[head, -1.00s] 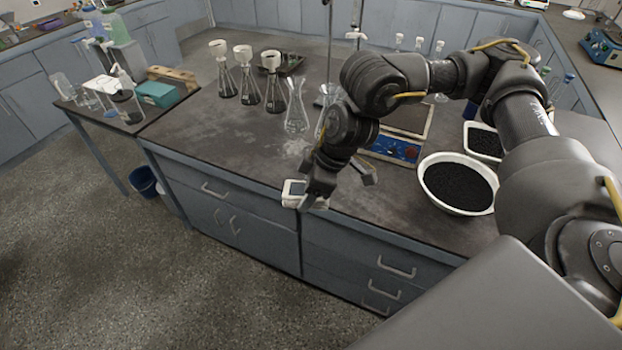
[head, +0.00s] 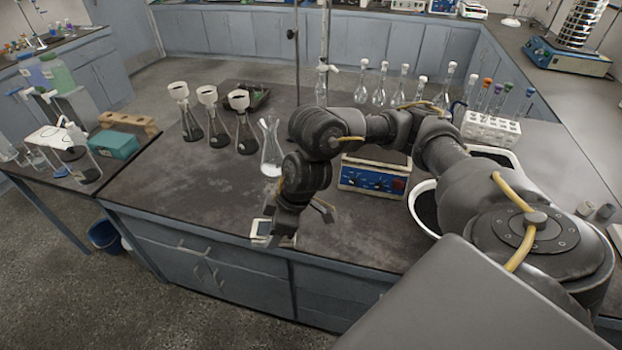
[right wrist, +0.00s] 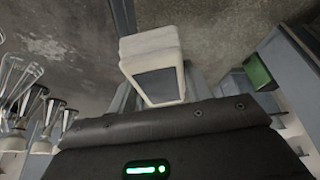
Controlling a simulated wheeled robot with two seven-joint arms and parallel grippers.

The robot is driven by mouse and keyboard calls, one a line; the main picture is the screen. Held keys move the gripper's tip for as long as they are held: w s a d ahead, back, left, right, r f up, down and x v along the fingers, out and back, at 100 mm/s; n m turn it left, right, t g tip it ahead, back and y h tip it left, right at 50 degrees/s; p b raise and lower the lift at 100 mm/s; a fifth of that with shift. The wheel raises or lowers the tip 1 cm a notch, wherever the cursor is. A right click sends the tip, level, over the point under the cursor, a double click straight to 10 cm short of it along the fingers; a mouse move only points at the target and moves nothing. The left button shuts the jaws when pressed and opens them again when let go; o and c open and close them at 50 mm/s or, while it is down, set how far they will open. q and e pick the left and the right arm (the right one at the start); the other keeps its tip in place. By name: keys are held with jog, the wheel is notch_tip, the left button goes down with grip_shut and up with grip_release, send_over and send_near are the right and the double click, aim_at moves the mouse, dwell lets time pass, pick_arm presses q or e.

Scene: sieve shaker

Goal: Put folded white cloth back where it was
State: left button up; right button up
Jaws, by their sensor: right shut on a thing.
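The folded white cloth (head: 260,228) is a small white pad with a grey face. It sits in the jaws of my right gripper (head: 272,232), which is shut on it. In the head view they appear over the front edge of the dark bench top (head: 190,205). The cloth also shows in the right wrist view (right wrist: 152,48), with part of it hidden in the jaws. I cannot tell its exact height above the bench. My left gripper is not in view.
A clear flask (head: 271,150) and several funnel-topped flasks stand behind the gripper. A blue-fronted balance (head: 372,179) is to the right, with a white bowl (head: 421,210) partly hidden by my arm. The front left of the bench is clear.

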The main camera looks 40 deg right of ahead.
aim_at(308, 225)
jog(key=shift+m, duration=0.8)
jog(key=d+f, duration=0.1)
jog(key=d+f+p, duration=0.1)
jog(key=d+f, duration=0.1)
jog(key=d, duration=0.1)
jog(key=shift+s+d+f+p, duration=0.1)
jog(key=shift+s+p, duration=0.25)
jog(key=shift+p, duration=0.05)
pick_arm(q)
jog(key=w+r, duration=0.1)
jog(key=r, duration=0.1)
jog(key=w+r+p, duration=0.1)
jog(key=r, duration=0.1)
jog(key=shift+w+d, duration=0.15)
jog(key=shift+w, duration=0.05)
pick_arm(e)
jog(key=s+d+f+m, duration=0.1)
jog(key=s+d+f, duration=0.1)
jog(key=d, duration=0.4)
jog(key=shift+s+d+f+t+h, duration=0.15)
jog(key=shift+s+f+t+h, duration=0.2)
jog(key=shift+s, duration=0.5)
